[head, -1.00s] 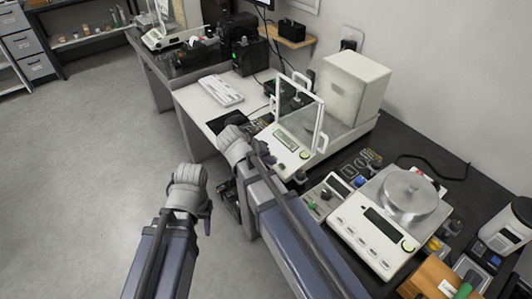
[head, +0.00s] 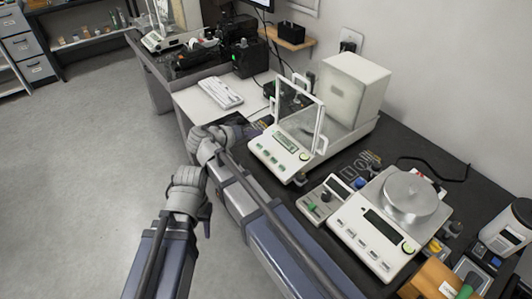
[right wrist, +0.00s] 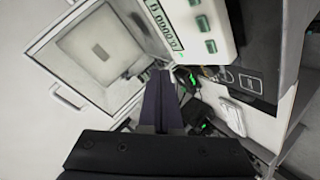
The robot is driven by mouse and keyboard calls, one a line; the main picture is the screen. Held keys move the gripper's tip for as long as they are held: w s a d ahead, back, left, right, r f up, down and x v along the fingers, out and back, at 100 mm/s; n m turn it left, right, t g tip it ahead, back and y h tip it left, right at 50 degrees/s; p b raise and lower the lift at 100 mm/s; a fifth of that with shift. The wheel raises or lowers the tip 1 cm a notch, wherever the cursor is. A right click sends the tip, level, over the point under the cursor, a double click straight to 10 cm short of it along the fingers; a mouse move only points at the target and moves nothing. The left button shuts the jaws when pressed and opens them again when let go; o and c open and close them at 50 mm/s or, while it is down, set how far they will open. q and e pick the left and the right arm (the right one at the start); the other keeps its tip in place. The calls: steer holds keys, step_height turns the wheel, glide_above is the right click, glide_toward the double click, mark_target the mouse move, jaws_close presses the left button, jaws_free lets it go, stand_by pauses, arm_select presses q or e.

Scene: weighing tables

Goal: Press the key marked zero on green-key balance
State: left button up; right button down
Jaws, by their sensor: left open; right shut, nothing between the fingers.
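The green-key balance (head: 283,152) stands on the dark bench, with a clear draft shield and a row of green keys (head: 268,155) on its front panel. In the right wrist view its panel shows a lit display (right wrist: 165,25) and green keys (right wrist: 207,35); I cannot read the key marks. My right gripper (head: 208,142) is left of the balance front, apart from the keys. Its fingers (right wrist: 161,82) are shut and empty in the right wrist view. My left gripper (head: 186,178) is open and empty, over the floor, left of the bench.
A second balance (head: 352,232) with a round pan (head: 405,195) stands to the right, beside a small control box (head: 322,197). A keyboard (head: 220,92) lies on the white table behind. A large pale box (head: 352,90) is at the wall. The floor at left is clear.

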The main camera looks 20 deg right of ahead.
steer(key=shift+w+d+f+b, duration=0.15)
steer(key=shift+d+f+b, duration=0.25)
steer(key=shift+f+b, duration=1)
steer(key=shift+w+d+f+b, duration=0.1)
steer(key=shift+d+f+b, duration=0.3)
steer(key=shift+f+b, duration=0.95)
steer(key=shift+w+d+f+b, duration=0.15)
steer(key=shift+d+f+b, duration=0.25)
steer(key=shift+f+b, duration=1)
steer(key=shift+f, duration=0.1)
steer(key=shift+d+f+b, duration=0.1)
steer(key=shift+f+b, duration=0.2)
steer(key=shift+f, duration=0.05)
steer(key=shift+w+d+f+b, duration=0.1)
steer(key=shift+f+b, duration=0.25)
steer(key=shift+r, duration=0.1)
steer(key=shift+a+r+p, duration=0.2)
steer(key=shift+r+p, duration=0.5)
steer(key=shift+p, duration=0.1)
steer(key=r+p, duration=0.1)
steer(key=a+r+p, duration=0.1)
steer(key=r+p, duration=0.2)
steer(key=shift+s+a+r+p, duration=0.2)
steer(key=shift+s+r+p, duration=0.15)
steer(key=shift+r+p, duration=0.05)
